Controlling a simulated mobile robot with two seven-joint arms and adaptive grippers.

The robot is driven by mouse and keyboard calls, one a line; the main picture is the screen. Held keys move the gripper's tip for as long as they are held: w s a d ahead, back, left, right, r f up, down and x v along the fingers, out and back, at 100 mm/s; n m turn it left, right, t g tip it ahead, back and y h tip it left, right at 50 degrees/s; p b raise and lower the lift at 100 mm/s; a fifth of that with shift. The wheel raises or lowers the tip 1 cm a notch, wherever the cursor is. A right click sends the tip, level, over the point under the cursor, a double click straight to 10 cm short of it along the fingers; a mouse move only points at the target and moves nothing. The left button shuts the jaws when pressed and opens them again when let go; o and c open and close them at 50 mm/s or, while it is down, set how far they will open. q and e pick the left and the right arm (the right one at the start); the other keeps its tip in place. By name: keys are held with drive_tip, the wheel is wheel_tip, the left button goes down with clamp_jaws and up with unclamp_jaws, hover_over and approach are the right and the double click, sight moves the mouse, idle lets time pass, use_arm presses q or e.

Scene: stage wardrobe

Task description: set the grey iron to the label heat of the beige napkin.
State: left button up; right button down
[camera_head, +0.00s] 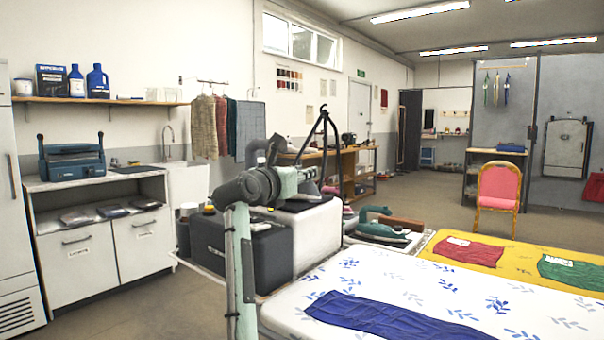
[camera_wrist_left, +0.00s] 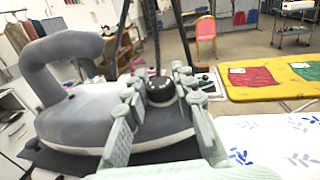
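The grey iron (camera_wrist_left: 75,122) fills the left of the left wrist view, with a curved handle and a black round dial (camera_wrist_left: 161,93) at its right end. In the head view only part of the iron (camera_head: 271,149) shows behind my arm. My left gripper (camera_wrist_left: 159,84) is open, its fingers on either side of the dial with gaps visible; contact cannot be told. The dial's setting is not readable. I cannot make out a beige napkin. A blue cloth (camera_head: 385,318) lies on the floral ironing board (camera_head: 440,283). My right gripper is not in view.
A yellow board (camera_head: 520,262) holds a red cloth (camera_head: 468,250) and a green cloth (camera_head: 570,272), both with pale labels. A green iron (camera_head: 380,232) stands beyond the floral board. A pink chair (camera_head: 498,184) stands behind. The floor at centre right is open.

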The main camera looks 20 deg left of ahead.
use_arm(q)
clamp_jaws()
drive_tip(key=m+g+h, duration=0.1)
drive_tip(key=m+h, duration=0.1)
drive_tip(key=h, duration=0.1)
drive_tip(key=m+g+h, duration=0.1)
drive_tip(key=m+h, duration=0.1)
drive_tip(key=h, duration=0.1)
drive_tip(key=shift+a+m+g+h, duration=0.1)
drive_tip(key=shift+m+g+h, duration=0.2)
drive_tip(key=shift+h, duration=0.1)
drive_tip(key=shift+m+g+h, duration=2.3)
drive_tip(key=shift+g+h, duration=0.1)
drive_tip(key=shift+h, duration=0.2)
drive_tip(key=shift+g, duration=0.3)
drive_tip(key=o, duration=0.6)
unclamp_jaws()
drive_tip(key=shift+o, duration=0.2)
drive_tip(key=v, duration=1.2)
drive_tip(key=shift+f, duration=0.1)
